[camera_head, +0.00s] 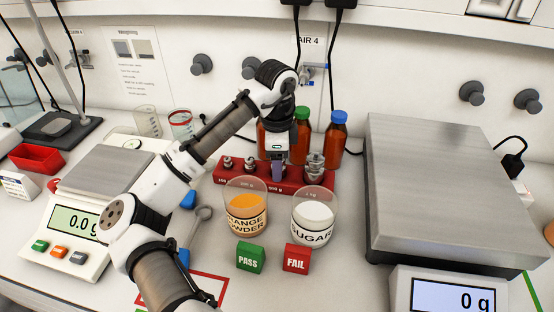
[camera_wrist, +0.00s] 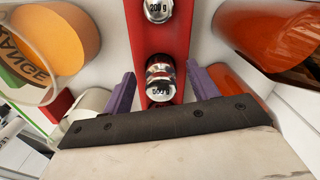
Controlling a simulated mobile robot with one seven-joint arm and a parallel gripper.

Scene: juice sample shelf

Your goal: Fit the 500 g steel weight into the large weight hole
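The steel weight marked 500 g (camera_wrist: 160,78) is at the red weight rack (camera_wrist: 151,35), between my gripper's two purple fingers in the wrist view. My gripper (camera_wrist: 160,88) is open, with a small gap on each side of the weight. I cannot tell how deep the weight sits in its hole. In the head view my gripper (camera_head: 278,170) points down over the middle of the rack (camera_head: 232,182), and its fingers hide the 500 g weight. A 200 g weight (camera_wrist: 158,10) stands farther along the rack.
Orange powder (camera_head: 245,208) and sugar (camera_head: 313,216) beakers stand close in front of the rack. Brown bottles (camera_head: 335,135) stand behind it. A larger steel weight (camera_head: 316,167) is at the rack's right end. Scales flank the area, the large one (camera_head: 430,185) at right.

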